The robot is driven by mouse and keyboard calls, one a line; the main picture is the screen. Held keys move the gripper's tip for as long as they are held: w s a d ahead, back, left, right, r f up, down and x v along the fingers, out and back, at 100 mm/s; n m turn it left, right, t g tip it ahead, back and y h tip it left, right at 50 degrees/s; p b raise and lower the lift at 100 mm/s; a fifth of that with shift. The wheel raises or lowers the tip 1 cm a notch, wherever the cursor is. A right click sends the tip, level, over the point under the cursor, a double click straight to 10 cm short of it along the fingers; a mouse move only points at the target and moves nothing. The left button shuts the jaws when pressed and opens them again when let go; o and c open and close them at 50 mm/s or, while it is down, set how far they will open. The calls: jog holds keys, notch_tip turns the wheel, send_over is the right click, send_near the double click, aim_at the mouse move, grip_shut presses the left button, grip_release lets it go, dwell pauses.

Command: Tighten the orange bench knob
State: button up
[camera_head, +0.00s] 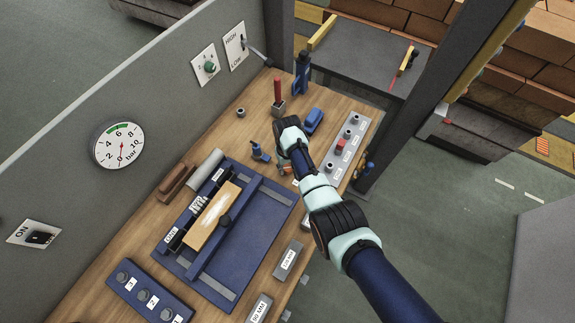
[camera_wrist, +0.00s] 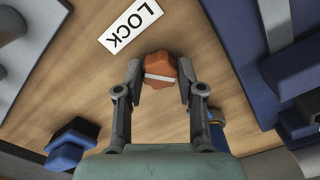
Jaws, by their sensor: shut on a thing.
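The orange bench knob (camera_wrist: 160,70) has a white stripe across it and sits on the wooden bench, below a white LOCK label (camera_wrist: 131,25) in the wrist view. My gripper (camera_wrist: 159,82) is shut on the knob, one finger on its left side and one on its right. In the head view a small orange part of the knob (camera_head: 285,170) shows beside my arm; the rest is hidden by my gripper and arm.
A blue clamping fixture (camera_head: 248,245) with a wooden block lies left of my arm. A grey strip with buttons (camera_head: 333,165) is to the right. A small blue object (camera_head: 260,152), a blue block (camera_head: 313,120) and a red-handled tool (camera_head: 278,95) stand close by.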

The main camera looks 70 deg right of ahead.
aim_at(287, 168)
jog(key=m, duration=0.6)
jog(key=shift+m, duration=0.3)
jog(key=m, duration=0.6)
jog(key=shift+p, duration=0.4)
jog(key=shift+m, duration=0.3)
jog(key=o, duration=1.1)
jog(key=shift+o, duration=0.2)
notch_tip(287, 168, up, 12)
